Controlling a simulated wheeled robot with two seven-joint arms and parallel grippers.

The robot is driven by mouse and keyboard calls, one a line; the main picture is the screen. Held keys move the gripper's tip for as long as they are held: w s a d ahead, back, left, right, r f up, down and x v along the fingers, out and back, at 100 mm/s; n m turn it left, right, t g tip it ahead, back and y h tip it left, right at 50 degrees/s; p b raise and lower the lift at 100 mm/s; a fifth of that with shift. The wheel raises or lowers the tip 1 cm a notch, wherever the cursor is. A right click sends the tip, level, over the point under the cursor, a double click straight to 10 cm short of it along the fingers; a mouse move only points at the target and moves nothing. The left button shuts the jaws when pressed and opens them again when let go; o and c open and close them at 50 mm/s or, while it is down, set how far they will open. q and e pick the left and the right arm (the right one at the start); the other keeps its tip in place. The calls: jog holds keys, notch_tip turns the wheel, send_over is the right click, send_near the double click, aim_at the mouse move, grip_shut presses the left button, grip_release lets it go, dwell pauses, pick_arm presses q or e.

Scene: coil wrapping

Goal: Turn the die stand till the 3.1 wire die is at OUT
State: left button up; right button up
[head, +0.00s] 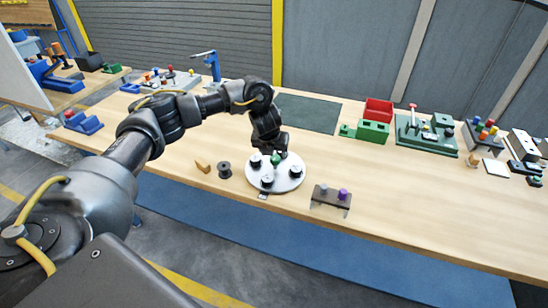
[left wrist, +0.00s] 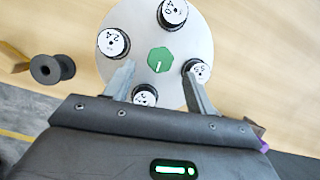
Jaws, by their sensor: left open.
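The die stand is a round white turntable (head: 291,184) near the table's front edge; it also shows in the left wrist view (left wrist: 196,37). It carries several black dies with white labelled tops around a green hexagonal knob (left wrist: 160,60) with a white mark. In the left wrist view, the left die (left wrist: 112,43) seems to read 2.4. The top die (left wrist: 173,13) and right die (left wrist: 199,70) are hard to read. The near die (left wrist: 145,96) is partly hidden by my gripper. My left gripper (left wrist: 158,72) is open over the stand, its fingers either side of the knob; contact is unclear.
A small tag (head: 262,196) lies at the stand's front edge, its text too small to read. A black spool (head: 224,169) and a tan wedge (head: 203,167) are left of the stand. A small rack (head: 330,198) with purple and grey pieces stands right.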

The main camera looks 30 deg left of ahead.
pick_arm(q)
jog(key=v, duration=0.6)
jog(key=shift+s+r+p, duration=0.2)
jog(key=shift+r+p, duration=0.15)
jog(key=shift+p, duration=0.1)
